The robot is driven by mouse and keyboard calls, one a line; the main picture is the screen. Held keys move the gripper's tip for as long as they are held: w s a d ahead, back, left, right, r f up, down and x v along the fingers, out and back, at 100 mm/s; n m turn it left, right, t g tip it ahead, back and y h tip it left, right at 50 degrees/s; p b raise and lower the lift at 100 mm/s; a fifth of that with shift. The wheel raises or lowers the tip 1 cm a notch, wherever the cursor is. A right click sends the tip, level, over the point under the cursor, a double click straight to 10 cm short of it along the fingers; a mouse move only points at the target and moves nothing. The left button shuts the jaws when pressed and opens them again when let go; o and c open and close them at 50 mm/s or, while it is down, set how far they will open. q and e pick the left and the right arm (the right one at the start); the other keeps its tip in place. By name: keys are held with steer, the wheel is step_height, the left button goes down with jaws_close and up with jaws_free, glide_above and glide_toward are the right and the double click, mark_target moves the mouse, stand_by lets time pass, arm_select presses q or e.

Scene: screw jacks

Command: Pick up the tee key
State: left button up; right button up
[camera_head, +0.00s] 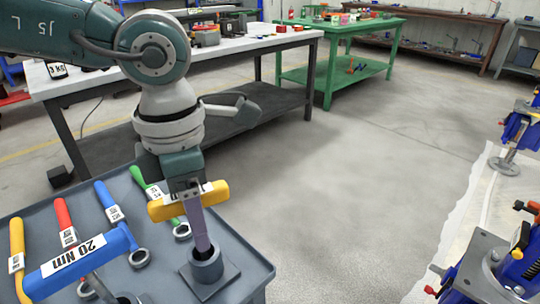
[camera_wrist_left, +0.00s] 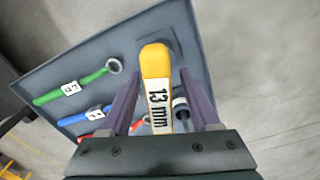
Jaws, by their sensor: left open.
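The tee key (camera_head: 160,210) has a yellow bar handle and stands upright over a grey round holder (camera_head: 207,268) on the tool cart. My left gripper (camera_head: 200,234) reaches down over it, one finger in front of its shaft. In the left wrist view the yellow handle (camera_wrist_left: 157,68), labelled 13 mm, lies between the two fingers of my left gripper (camera_wrist_left: 159,76). The fingers are apart, with a gap on each side of the handle. The shaft is mostly hidden. My right gripper is not in view.
On the grey cart (camera_head: 240,262) lie yellow, red (camera_head: 64,222), blue (camera_head: 108,201) and green (camera_head: 140,177) spanners. A blue handle marked 20 Nm (camera_head: 78,257) stands close in front. A white-topped bench (camera_head: 260,40) is behind. Blue jacks (camera_head: 516,125) are at right. Floor between is clear.

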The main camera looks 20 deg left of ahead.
arm_select(q)
steer(key=shift+c, duration=0.2)
jaws_close()
stand_by(1.1)
